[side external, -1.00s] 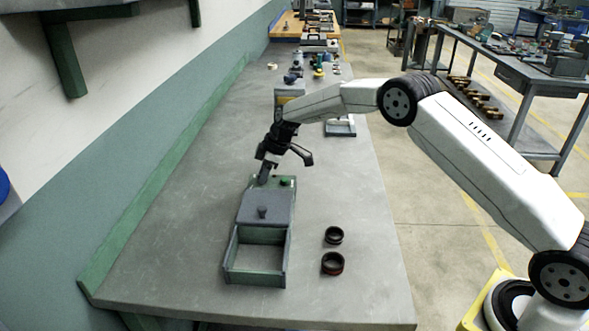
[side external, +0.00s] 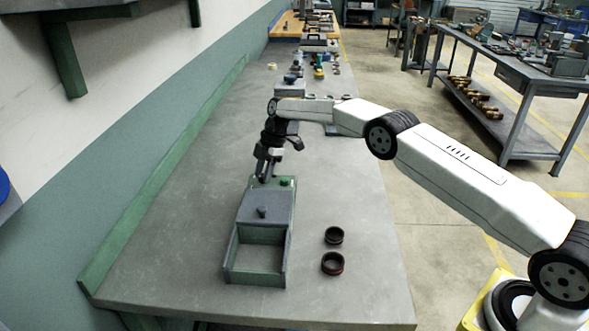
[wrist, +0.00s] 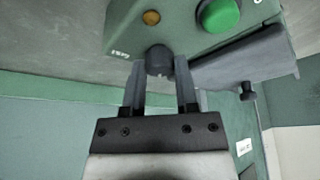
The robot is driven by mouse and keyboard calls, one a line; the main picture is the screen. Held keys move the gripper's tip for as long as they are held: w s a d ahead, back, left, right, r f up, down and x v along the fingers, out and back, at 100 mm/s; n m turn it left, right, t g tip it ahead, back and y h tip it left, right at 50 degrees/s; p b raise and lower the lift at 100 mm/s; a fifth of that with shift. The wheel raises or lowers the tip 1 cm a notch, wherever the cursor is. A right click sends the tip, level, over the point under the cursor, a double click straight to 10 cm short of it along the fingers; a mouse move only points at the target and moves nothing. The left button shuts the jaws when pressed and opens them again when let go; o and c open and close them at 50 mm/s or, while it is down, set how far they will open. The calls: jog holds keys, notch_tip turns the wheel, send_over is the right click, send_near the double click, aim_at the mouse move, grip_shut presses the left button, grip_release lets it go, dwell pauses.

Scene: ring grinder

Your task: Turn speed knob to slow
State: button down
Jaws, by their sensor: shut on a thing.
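The ring grinder (side external: 268,206) is a green-grey box on the bench with a sloped grey lid that has a small knob on top. Its speed knob (wrist: 159,58) is dark grey and round, on the panel in the wrist view. My gripper (wrist: 160,75) is shut on the speed knob, one finger on each side. In the side external view my gripper (side external: 262,178) points down at the far left end of the grinder and hides the knob there. A green button (wrist: 218,14) sits beside the knob, with an amber lamp (wrist: 151,17) close by. The knob's setting cannot be read.
An open bin (side external: 230,262) adjoins the grinder's near side. Two dark rings (side external: 333,235) (side external: 332,263) lie on the bench (side external: 370,285) to its right. Tools and parts stand farther back.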

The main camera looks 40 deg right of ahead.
aim_at(260, 177)
jog(key=shift+n+g, duration=0.3)
jog(key=shift+n, duration=0.3)
dwell(0.3)
jog(key=shift+c, duration=1.8)
grip_release()
jog(key=shift+r, duration=1.65)
jog(key=s+r, duration=0.9)
jog(key=s, duration=0.5)
jog(key=shift+d+r, duration=0.3)
jog(key=shift+r, duration=0.05)
